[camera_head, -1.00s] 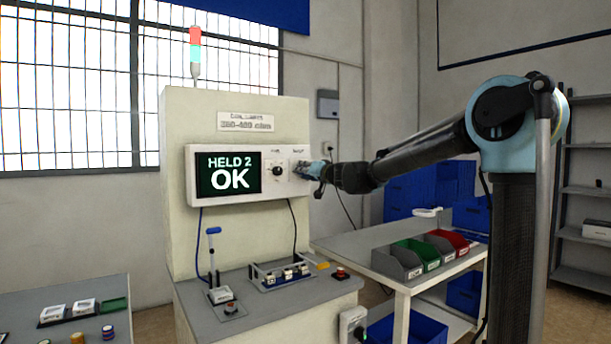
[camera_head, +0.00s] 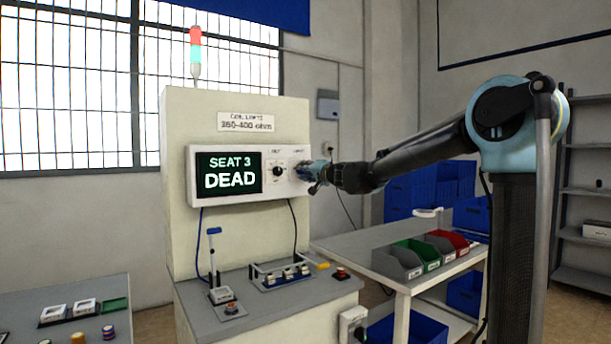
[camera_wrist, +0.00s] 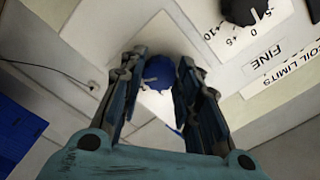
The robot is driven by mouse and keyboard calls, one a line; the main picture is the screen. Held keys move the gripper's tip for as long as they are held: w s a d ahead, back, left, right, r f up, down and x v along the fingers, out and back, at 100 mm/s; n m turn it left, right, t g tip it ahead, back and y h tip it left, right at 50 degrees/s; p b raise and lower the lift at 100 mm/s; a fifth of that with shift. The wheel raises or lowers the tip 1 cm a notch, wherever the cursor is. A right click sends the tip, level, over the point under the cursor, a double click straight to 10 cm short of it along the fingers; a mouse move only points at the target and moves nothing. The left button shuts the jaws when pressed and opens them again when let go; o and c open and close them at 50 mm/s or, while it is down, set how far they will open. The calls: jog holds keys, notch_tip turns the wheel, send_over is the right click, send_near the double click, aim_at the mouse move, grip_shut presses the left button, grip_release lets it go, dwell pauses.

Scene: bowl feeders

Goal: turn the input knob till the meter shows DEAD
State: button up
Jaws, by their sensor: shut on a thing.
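The meter (camera_head: 229,172) is a dark screen on a white panel box on the cabinet front. It reads "SEAT 3" and "DEAD" in the head view. My gripper (camera_head: 303,170) is at the right end of this panel in the head view and hides what it holds there. In the wrist view my gripper (camera_wrist: 160,80) has its two fingers shut on a round blue knob (camera_wrist: 159,70) with a pale pointer mark. A black knob (camera_head: 278,171) sits on the panel between meter and gripper; it also shows at the top right of the wrist view (camera_wrist: 240,10), beside a scale.
A "FINE" label (camera_wrist: 264,64) shows in the wrist view. Below the panel, the bench (camera_head: 300,310) bears a blue-handled lever (camera_head: 214,250), a fixture (camera_head: 281,275) and a red button (camera_head: 341,272). A table (camera_head: 365,245) with bins stands to the right.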

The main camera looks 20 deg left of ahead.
jog(key=shift+w+d, duration=0.15)
jog(key=o, duration=1.1)
jog(key=shift+f, duration=0.1)
jog(key=shift+c, duration=0.2)
jog(key=shift+d, duration=0.1)
jog(key=v, duration=1.1)
jog(key=shift+s+d, duration=0.25)
jog(key=shift+s, duration=0.1)
